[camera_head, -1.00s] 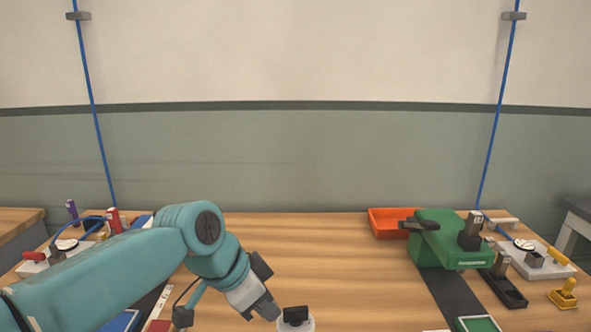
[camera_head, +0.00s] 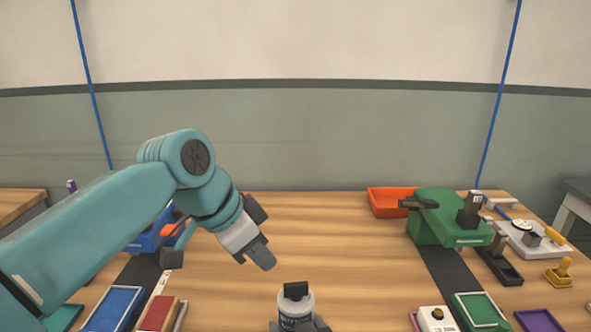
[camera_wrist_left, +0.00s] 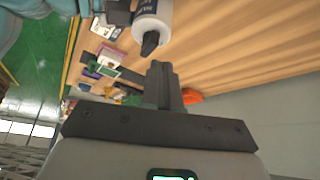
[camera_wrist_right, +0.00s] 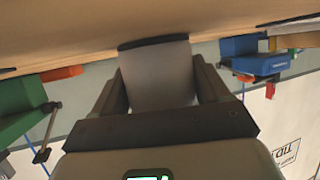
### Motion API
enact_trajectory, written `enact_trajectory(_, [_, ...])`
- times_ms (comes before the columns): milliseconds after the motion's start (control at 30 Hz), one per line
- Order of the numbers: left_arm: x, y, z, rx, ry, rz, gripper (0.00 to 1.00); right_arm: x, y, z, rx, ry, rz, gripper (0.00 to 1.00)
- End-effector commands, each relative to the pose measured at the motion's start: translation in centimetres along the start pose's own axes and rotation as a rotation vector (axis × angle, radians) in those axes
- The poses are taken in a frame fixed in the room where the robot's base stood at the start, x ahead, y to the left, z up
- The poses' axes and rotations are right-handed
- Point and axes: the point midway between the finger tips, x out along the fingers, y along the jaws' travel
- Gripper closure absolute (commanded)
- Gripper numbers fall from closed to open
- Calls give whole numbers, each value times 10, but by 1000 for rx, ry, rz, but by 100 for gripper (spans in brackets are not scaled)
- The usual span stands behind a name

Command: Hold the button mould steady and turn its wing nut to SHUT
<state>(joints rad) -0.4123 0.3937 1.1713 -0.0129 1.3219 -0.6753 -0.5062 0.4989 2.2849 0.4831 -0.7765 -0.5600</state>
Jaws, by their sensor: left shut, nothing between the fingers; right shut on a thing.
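The button mould (camera_head: 296,308) is a white and grey cylinder with dark lettering, upright at the bottom centre of the head view. Its black wing nut (camera_head: 296,290) sits on top. My right gripper (camera_head: 301,325) is shut around the mould's lower body; its fingers also clasp the pale body (camera_wrist_right: 158,75) in the right wrist view. My left gripper (camera_head: 262,260) is shut and empty, above and left of the wing nut, apart from it. In the left wrist view, the mould (camera_wrist_left: 152,20) and wing nut (camera_wrist_left: 149,43) show beyond the closed fingers (camera_wrist_left: 165,85). The SHUT mark cannot be read.
A green machine (camera_head: 437,220) and an orange tray (camera_head: 390,203) stand at the right. Blue (camera_head: 115,308) and red (camera_head: 158,314) items lie front left. The table's middle is clear.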

Motion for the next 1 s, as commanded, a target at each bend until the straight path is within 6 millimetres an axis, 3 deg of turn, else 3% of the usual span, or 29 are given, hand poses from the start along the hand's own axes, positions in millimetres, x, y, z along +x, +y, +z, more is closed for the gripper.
enact_trajectory(267, [-5, 22, -6, -1, -7, 1, 100, 0, 0, -2, 0, 5, 1, 84])
enact_trajectory(700, [41, 21, 20, -2, -6, 3, 100, 0, 0, -2, 0, 5, 1, 84])
enact_trajectory(1000, [54, 21, 27, -1, -5, 2, 100, 0, 0, -2, 0, 5, 1, 84])
